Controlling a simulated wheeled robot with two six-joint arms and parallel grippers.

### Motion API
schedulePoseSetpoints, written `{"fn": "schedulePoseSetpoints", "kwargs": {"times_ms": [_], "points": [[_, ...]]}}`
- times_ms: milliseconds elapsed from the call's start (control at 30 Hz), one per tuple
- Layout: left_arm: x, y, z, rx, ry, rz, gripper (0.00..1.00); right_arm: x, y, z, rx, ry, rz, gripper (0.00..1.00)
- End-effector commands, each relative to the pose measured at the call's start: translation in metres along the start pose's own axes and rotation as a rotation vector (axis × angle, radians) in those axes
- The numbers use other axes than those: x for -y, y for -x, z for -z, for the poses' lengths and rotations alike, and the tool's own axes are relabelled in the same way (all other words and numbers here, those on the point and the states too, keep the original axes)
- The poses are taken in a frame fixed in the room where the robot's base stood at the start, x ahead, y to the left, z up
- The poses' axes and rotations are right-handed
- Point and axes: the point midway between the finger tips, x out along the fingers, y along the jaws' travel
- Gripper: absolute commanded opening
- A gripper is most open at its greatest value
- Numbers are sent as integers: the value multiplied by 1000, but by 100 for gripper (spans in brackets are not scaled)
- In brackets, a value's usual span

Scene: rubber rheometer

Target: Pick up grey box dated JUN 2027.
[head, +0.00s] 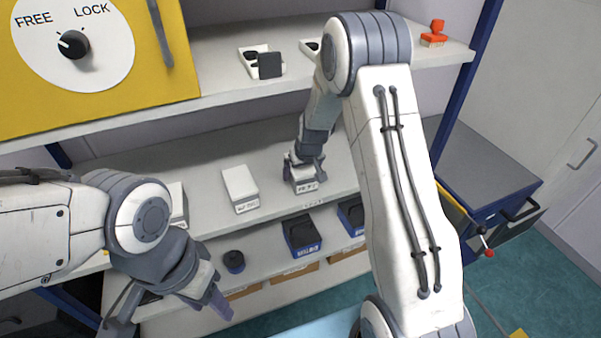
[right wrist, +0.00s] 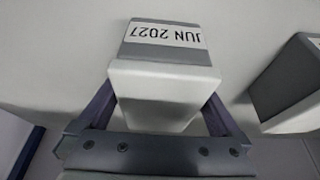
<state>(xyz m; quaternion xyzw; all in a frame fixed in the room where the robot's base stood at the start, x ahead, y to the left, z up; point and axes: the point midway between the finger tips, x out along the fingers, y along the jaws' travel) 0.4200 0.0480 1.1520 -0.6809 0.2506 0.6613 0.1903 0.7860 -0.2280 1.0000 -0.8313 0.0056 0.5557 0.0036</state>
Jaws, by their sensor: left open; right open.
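The box labelled JUN 2027 (right wrist: 165,42) shows upside down in the right wrist view, with a grey labelled face and a pale body. In the head view it (head: 306,187) sits on the middle shelf, its label too small to read. My right gripper (right wrist: 160,110) is open, with its fingers on either side of the box; I cannot tell whether they touch it. In the head view my right gripper (head: 304,163) is over the box and hides part of it. My left gripper (head: 172,308) is open and empty at the lower left, in front of the lower shelf.
A white box (head: 240,187) stands left of the labelled box, and another pale box (head: 178,203) is farther left. A neighbouring box (right wrist: 287,85) is close by in the right wrist view. The lower shelf holds blue-fronted dark boxes (head: 302,236) and a dark round item (head: 233,261).

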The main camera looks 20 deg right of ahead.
Motion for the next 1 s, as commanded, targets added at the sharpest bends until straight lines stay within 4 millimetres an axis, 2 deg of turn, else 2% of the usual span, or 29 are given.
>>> {"fn": "schedulePoseSetpoints", "kwargs": {"times_ms": [33,167,200,267,300,567,733,867,1000], "points": [[0,0,0,0,0,0,50,0,0,0,0,0,0,92],[0,0,0,0,0,0,50,0,0,0,0,0,0,43],[0,0,0,0,0,0,50,0,0,0,0,0,0,27],[0,0,0,0,0,0,50,0,0,0,0,0,0,4],[0,0,0,0,0,0,50,0,1,2,-4,0,-1,0],[0,1,0,0,0,0,50,0,2,2,-4,0,-1,0],[-1,10,0,0,0,0,50,0,8,5,-4,-1,0,0],[0,-2,0,0,0,0,50,0,18,10,-9,1,0,0],[1,-14,-1,0,-1,0,50,0,25,-16,-3,-1,0,0]]}}
